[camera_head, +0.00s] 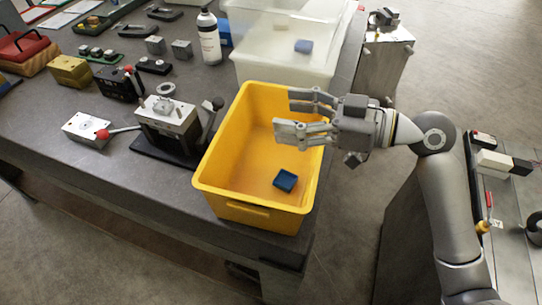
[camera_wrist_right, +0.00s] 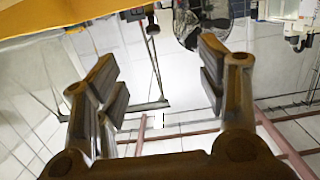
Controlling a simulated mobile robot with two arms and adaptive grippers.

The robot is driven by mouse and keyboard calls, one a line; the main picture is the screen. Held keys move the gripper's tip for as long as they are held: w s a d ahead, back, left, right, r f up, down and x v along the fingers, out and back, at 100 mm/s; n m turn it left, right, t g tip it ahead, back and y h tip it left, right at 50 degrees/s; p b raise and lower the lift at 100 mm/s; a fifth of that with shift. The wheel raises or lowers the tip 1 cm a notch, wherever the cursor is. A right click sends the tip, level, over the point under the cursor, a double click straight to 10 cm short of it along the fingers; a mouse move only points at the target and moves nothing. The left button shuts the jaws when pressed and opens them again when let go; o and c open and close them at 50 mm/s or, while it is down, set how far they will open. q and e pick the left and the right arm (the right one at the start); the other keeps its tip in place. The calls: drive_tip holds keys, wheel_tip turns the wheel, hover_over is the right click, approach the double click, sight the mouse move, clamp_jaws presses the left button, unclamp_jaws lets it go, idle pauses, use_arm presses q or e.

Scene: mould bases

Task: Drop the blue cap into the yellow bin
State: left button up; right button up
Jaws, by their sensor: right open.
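The yellow bin (camera_head: 212,188) stands at the near right corner of the dark table in the head view. A small dark blue block-like piece, which looks like the blue cap (camera_head: 285,180), lies on the bin's floor near its front right. My right gripper (camera_head: 282,112) is above the bin's right side, fingers pointing left, open and empty. In the right wrist view its two fingers (camera_wrist_right: 160,85) are spread with nothing between them, and a yellow edge shows at the top left. My left gripper is not in view.
A translucent white bin (camera_head: 262,70) with a blue piece (camera_head: 303,46) stands behind the yellow bin. A metal mould base with a lever (camera_head: 168,120) is left of it, and a white bottle (camera_head: 209,38) stands behind. Floor lies right of the table.

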drive_tip(key=v, duration=1)
drive_tip(key=shift+d, duration=0.25)
drive_tip(key=shift+s, duration=0.15)
